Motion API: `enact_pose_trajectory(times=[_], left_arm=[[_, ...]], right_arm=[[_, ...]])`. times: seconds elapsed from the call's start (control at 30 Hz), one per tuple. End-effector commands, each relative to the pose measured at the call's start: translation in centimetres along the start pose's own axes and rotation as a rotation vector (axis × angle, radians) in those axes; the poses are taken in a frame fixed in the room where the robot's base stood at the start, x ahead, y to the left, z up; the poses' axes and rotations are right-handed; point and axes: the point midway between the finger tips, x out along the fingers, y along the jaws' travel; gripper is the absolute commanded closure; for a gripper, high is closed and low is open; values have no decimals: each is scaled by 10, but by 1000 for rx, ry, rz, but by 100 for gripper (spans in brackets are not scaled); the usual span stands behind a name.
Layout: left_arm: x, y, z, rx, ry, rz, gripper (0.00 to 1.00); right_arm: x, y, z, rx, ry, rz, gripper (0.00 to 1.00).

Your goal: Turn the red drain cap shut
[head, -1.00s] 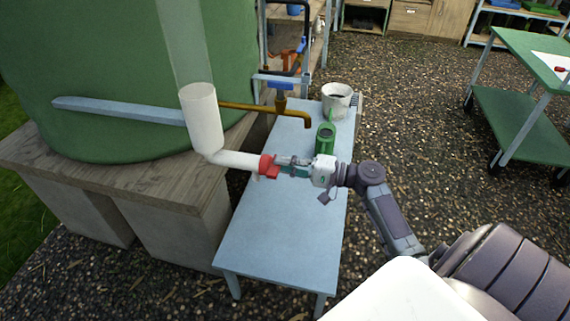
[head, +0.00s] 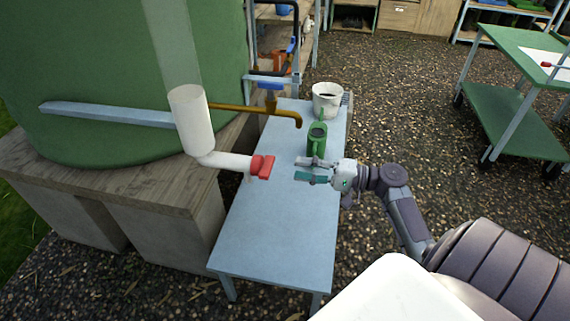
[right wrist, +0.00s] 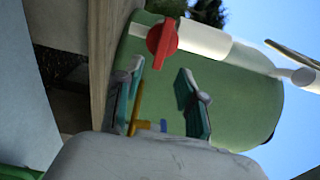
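The red drain cap (head: 262,167) sits on the end of the white pipe (head: 230,161), above the left edge of the light blue table; it also shows in the right wrist view (right wrist: 162,42). Its flat handle part stands out from the pipe end. My right gripper (head: 305,170) is open and empty, a short gap to the right of the cap in the head view. In the right wrist view its two teal-padded fingers (right wrist: 158,103) are spread apart, with nothing between them. My left gripper is not in view.
The table (head: 270,235) holds a green watering can (head: 317,139) and a white bucket (head: 326,98) behind the gripper. A brass tap (head: 285,115) reaches over the table. The green tank (head: 90,60) stands at left. The table's front half is clear.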

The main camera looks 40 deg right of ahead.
Motion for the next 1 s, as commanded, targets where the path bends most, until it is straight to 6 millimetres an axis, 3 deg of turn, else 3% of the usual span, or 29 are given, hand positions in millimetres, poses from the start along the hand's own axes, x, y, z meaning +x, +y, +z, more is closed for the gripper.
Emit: enact_pose_trajectory(times=[0.1, 0.33, 1.0], left_arm=[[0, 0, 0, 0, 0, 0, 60], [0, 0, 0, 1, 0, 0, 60], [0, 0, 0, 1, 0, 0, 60]], right_arm=[[-24, 0, 0, 1, 1, 2, 60], [-48, 0, 0, -1, 0, 0, 60], [-49, 2, 0, 1, 0, 6, 60]])
